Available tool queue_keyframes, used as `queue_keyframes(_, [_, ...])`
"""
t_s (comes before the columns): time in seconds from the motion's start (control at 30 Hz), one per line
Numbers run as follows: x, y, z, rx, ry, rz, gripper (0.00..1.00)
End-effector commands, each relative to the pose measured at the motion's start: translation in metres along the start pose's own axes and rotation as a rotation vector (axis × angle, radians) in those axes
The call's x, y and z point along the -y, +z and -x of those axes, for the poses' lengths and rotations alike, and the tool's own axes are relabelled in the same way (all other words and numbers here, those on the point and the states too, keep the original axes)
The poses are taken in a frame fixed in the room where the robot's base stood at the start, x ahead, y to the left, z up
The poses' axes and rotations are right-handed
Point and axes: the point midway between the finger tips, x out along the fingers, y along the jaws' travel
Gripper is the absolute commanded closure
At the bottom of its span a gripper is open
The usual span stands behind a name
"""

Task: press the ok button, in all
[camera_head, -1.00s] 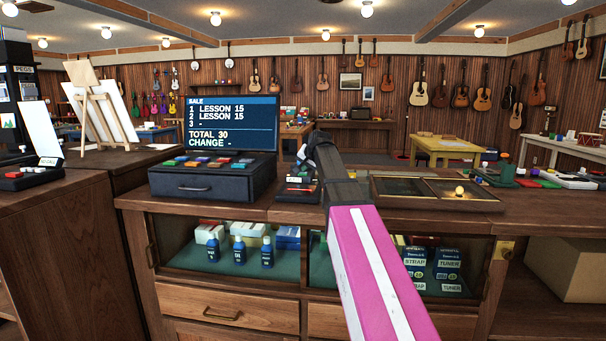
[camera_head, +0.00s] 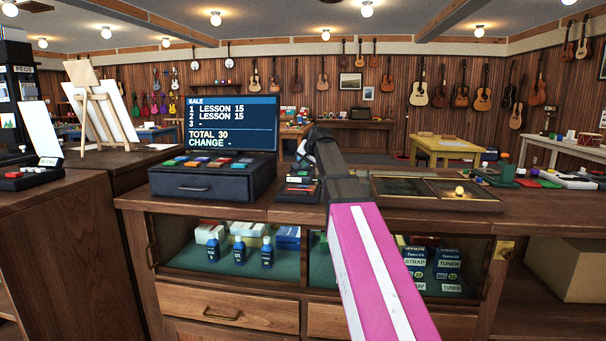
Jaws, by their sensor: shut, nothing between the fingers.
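The till screen (camera_head: 233,124) reads SALE, LESSON 15 twice, TOTAL 30 and a dash for CHANGE. Below it, the dark cash drawer box (camera_head: 207,187) has rows of coloured keys (camera_head: 210,162) on top. A small dark key unit (camera_head: 297,193) with red and white keys stands just right of the drawer box. Labels on the keys are too small to read, so I cannot tell which is ok. My gripper (camera_head: 303,160) is shut and empty, above the small key unit. My wrist partly hides it, and contact with any key cannot be made out.
Another key unit (camera_head: 38,177) with a white panel stands on the left counter. An easel (camera_head: 97,115) stands behind it.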

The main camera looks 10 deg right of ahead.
Motion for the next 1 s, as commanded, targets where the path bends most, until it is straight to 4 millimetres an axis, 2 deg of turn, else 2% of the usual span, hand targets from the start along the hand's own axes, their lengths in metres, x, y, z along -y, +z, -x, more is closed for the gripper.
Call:
queue_keyframes(0.23, [0.004,-0.004,0.005,-0.001,-0.001,0.0,1.0])
queue_keyframes(0.7, [0.024,-0.024,0.033,-0.001,0.0,0.0,1.0])
queue_keyframes(1.0, [0.025,-0.025,0.035,0.0,0.0,0.0,1.0])
